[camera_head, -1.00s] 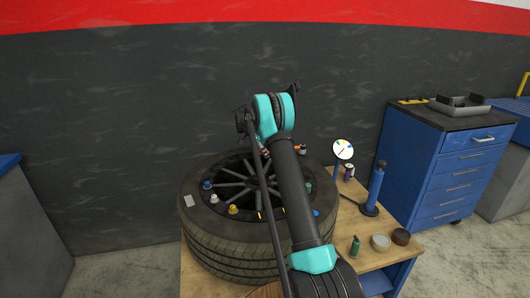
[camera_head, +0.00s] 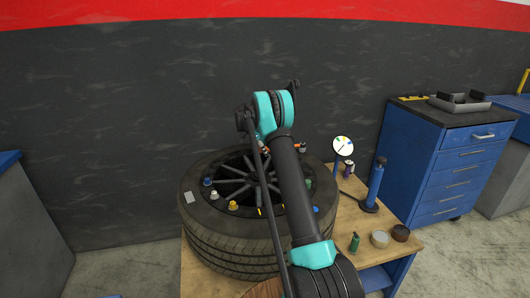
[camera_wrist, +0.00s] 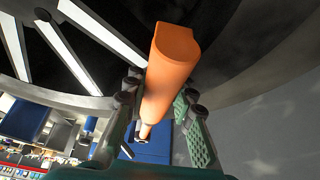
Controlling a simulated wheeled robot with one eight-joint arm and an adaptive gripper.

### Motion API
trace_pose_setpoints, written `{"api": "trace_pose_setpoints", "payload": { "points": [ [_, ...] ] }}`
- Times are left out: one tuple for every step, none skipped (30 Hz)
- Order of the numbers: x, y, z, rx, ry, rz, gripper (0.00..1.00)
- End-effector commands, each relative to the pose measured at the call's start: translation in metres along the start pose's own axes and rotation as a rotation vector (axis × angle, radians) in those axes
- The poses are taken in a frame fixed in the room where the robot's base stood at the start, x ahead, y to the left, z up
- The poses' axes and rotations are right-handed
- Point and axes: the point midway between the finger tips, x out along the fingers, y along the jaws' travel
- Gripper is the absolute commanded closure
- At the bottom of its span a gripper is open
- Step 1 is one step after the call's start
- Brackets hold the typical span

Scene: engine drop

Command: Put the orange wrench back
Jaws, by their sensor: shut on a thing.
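The orange wrench (camera_wrist: 172,75) shows in the wrist view as a thick orange handle between the two fingers of my gripper (camera_wrist: 160,105). My gripper is shut on it, and the handle's end points up in that picture. In the head view my arm stands over the tire (camera_head: 230,235) and hides most of the gripper and the wrench. Light spokes and a dark curved wall lie close to the handle in the wrist view.
The tire lies flat on a wooden table (camera_head: 345,245) with several coloured caps around its rim. A blue drawer cabinet (camera_head: 450,165) is further right.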

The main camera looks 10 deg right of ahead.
Motion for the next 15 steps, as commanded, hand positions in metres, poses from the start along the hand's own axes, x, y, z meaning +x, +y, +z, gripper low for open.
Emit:
{"api": "trace_pose_setpoints", "payload": {
  "points": [
    [0.0007,0.0,0.0003,0.0,0.0,0.0,1.0],
    [0.0012,0.0,0.0005,0.0,0.0,0.0,1.0],
    [0.0018,0.0,0.0008,0.0,0.0,0.0,1.0],
    [0.0023,0.0,0.001,0.0,0.0,0.0,1.0],
    [0.0028,0.0,0.0013,0.0,0.0,0.0,1.0],
    [0.0034,0.0,0.0016,0.0,0.0,0.0,1.0],
    [0.0039,0.0,0.0018,0.0,0.0,0.0,1.0],
    [0.0044,0.0,0.002,0.0,0.0,0.0,1.0],
    [0.0042,0.0001,0.0019,0.0,0.0,0.0,0.75],
    [0.0042,0.0001,0.0019,0.0,0.0,0.0,0.72],
    [0.0042,0.0001,0.0019,0.0,0.0,0.0,0.68],
    [0.0043,0.0001,0.002,0.0,0.0,0.0,0.63],
    [0.0043,0.0001,0.002,0.0,0.0,0.0,0.59],
    [0.0043,0.0001,0.002,0.0,0.0,0.0,0.55],
    [0.0043,0.0001,0.0021,0.0,0.0,0.0,0.52]
  ]
}}
